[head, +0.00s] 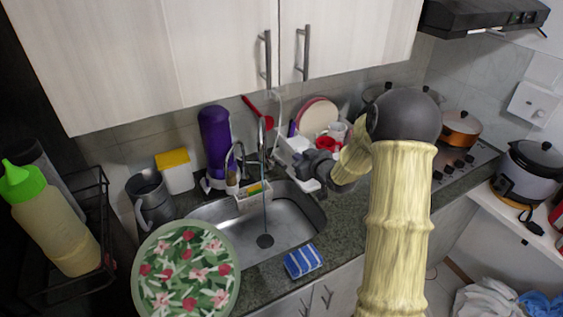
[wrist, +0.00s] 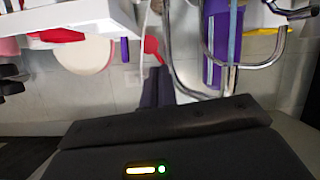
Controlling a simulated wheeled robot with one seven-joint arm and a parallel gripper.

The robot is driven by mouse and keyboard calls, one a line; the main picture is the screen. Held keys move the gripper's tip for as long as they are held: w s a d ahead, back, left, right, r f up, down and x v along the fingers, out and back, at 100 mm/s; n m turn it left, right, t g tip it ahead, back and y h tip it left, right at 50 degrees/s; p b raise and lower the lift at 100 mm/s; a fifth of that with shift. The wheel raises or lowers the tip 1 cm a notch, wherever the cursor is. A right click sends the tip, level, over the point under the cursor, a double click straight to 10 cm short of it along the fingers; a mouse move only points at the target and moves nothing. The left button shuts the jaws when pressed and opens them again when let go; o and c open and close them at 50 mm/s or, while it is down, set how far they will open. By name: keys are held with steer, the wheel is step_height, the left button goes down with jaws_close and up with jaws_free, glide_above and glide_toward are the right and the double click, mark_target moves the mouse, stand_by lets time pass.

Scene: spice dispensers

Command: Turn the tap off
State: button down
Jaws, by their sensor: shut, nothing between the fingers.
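The chrome tap (head: 262,146) stands at the back of the steel sink (head: 292,226) in the head view. A thin bluish stream of water (head: 264,208) falls from it into the basin. My gripper (head: 299,159) is just right of the tap, above the sink's back right edge. In the wrist view the tap (wrist: 186,72) shows as curved metal pipes close beside my gripper's dark fingers (wrist: 158,76). The fingers are shut with nothing between them. I cannot tell whether they touch the tap; its handle is not clear.
A purple bottle (head: 215,145) stands left of the tap. A white dish rack (head: 296,151) with plates and cups is behind my gripper. A blue striped sponge (head: 303,261) lies at the sink's front edge. A floral round item (head: 187,272) is at the front left.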

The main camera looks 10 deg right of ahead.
steer(key=p, duration=0.3)
glide_above(279, 162)
steer(key=s, duration=0.3)
step_height(279, 162, down, 3)
steer(key=shift+d+f+p, duration=0.2)
steer(key=shift+f+p, duration=0.1)
steer(key=shift+f, duration=0.4)
steer(key=shift+d+f+p, duration=0.25)
steer(key=shift+f+p, duration=0.05)
steer(key=shift+f, duration=0.4)
steer(key=shift+d+f+p, duration=0.2)
steer(key=shift+f+p, duration=0.1)
steer(key=shift+f, duration=0.4)
